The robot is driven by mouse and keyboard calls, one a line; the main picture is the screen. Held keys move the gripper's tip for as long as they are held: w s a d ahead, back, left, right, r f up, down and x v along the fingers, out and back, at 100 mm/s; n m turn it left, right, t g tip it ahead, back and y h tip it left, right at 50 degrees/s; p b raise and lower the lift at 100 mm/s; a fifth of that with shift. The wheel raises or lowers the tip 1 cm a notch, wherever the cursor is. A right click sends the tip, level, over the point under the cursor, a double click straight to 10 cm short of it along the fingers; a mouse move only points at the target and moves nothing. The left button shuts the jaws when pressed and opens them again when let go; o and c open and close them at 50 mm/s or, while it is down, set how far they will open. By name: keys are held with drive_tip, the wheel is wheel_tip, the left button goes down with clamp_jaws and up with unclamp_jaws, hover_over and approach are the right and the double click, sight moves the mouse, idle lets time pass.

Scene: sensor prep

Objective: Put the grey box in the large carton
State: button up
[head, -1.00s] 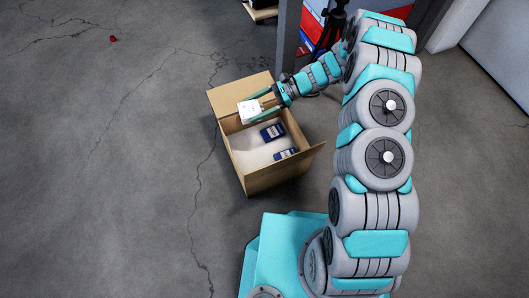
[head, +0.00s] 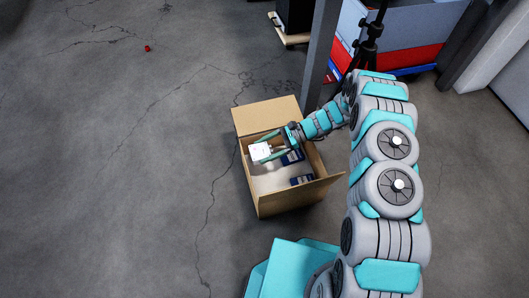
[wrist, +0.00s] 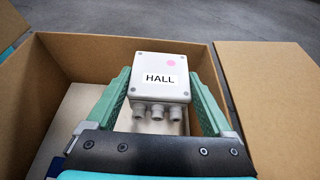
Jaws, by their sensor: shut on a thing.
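The grey box (wrist: 159,90) is pale, with a "HALL" label, a pink dot and several cable glands along one side. My gripper (wrist: 160,98) is shut on it, one green finger on each side. In the head view the grey box (head: 260,152) is at the tip of my gripper (head: 266,149), over the left part of the open large carton (head: 287,201). In the wrist view the carton's cardboard walls (wrist: 80,65) stand around the box and fingers. I cannot tell whether the box touches the carton floor.
A grey post (head: 320,50), a tripod (head: 369,38) and a blue-and-red container (head: 420,30) stand behind. A small red object (head: 148,49) lies on open floor at the left.

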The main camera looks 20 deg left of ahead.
sight(264, 155)
drive_tip(key=shift+f, duration=0.85)
drive_tip(key=shift+f, duration=0.4)
drive_tip(key=shift+s+f+b, duration=0.1)
drive_tip(key=shift+f+b, duration=0.15)
drive_tip(key=shift+b, duration=0.05)
